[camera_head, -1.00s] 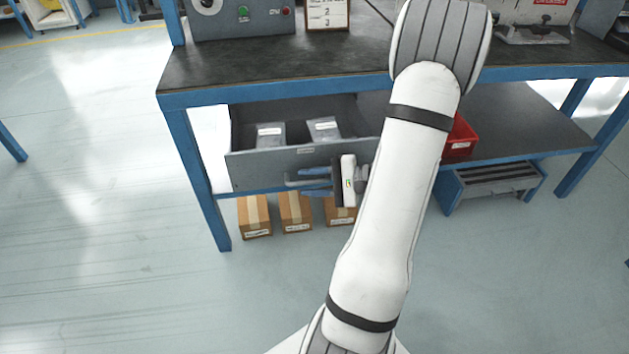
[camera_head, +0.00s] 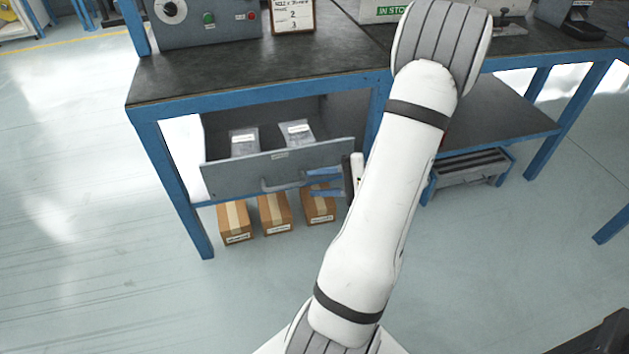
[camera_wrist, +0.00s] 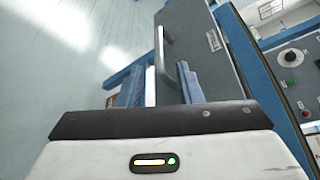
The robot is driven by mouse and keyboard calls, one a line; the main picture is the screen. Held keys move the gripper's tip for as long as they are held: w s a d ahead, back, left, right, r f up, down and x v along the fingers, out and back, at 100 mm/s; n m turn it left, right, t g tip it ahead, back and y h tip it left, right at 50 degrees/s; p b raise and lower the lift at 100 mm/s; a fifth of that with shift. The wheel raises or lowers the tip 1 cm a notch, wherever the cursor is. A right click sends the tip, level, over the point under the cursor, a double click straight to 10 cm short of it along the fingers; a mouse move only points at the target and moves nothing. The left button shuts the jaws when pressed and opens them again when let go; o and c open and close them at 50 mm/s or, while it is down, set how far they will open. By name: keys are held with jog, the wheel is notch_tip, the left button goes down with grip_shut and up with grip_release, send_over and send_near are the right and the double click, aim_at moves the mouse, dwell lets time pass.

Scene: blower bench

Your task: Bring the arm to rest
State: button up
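My gripper (camera_head: 311,182) is at the front of the drawer, just right of its handle in the head view. Its blue fingers stand apart in the wrist view (camera_wrist: 160,70), with nothing held between them. The drawer (camera_head: 235,177) is pulled out under the bench top. My white arm hides part of the bench and the gripper's mount.
The workbench (camera_head: 250,85) has blue legs and a dark top. Two grey labelled packs (camera_head: 244,142) lie in the drawer. Cardboard boxes (camera_head: 234,222) stand on the floor below. A grey step stool (camera_head: 470,168) is right of my arm. Floor at left is clear.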

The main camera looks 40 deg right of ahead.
dwell(0.3)
jog(key=a+r+n+g+h+p, duration=0.2)
jog(key=a+r+n+g+p, duration=0.65)
jog(key=a+r+p, duration=0.6)
jog(key=s+a+r+n+h+p, duration=0.1)
jog(key=a+r+n+h+p, duration=0.1)
jog(key=r, duration=0.6)
jog(key=s+a+r+n+h+p, duration=0.1)
jog(key=a+r+n+h+p, duration=0.1)
jog(key=r+p, duration=0.5)
jog(key=s+a+r+n+h+p, duration=0.2)
jog(key=a+r+h+p, duration=0.2)
jog(key=r, duration=0.5)
jog(key=shift+r+n+h+p, duration=0.3)
jog(key=shift+n+h+p, duration=0.05)
jog(key=shift+h, duration=0.25)
